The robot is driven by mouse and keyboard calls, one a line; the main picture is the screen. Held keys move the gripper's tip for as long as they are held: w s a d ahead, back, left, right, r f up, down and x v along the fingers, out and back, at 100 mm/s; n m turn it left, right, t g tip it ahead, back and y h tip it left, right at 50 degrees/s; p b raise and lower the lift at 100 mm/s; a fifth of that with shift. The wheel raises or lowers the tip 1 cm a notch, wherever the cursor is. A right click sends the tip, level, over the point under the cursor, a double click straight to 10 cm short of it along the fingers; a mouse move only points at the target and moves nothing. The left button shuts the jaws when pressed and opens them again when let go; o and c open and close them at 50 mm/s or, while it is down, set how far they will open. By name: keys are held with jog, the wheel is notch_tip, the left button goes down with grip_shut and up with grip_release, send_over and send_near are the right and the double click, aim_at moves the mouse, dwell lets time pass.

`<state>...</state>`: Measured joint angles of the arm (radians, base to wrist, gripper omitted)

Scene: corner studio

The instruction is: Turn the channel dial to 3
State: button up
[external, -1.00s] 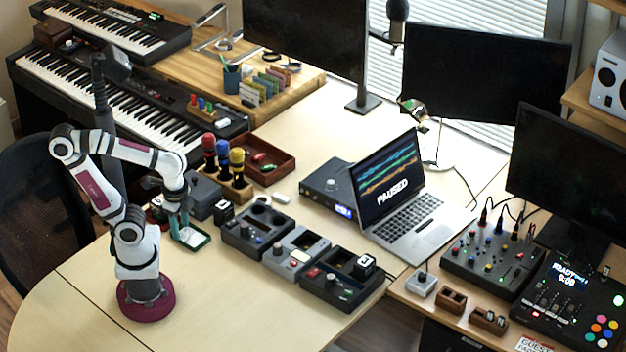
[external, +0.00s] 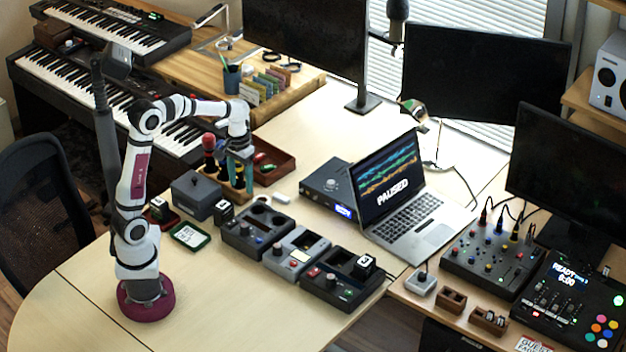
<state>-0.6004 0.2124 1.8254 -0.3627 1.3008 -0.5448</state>
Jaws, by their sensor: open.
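I cannot tell for sure which knob is the channel dial; its numbers are too small to read. A dark box (external: 327,190) with a round knob on top and a lit blue display stands left of the laptop. A small grey box (external: 421,284) with one dark knob sits near the right desk's front edge. My gripper (external: 240,184) is open, pointing down, in front of the wooden microphone rack and partly covering it. It is to the left of both knobs and apart from them.
The laptop (external: 410,205) reads PAUSED. A wooden tray (external: 285,172) lies behind my gripper. A green-framed item (external: 190,236) lies near my base. The desk's front left is clear.

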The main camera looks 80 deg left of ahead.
aim_at(244, 225)
notch_tip(244, 225, down, 16)
jog(key=shift+a+r, duration=0.1)
jog(key=shift+r, duration=0.05)
grip_shut()
dwell(0.3)
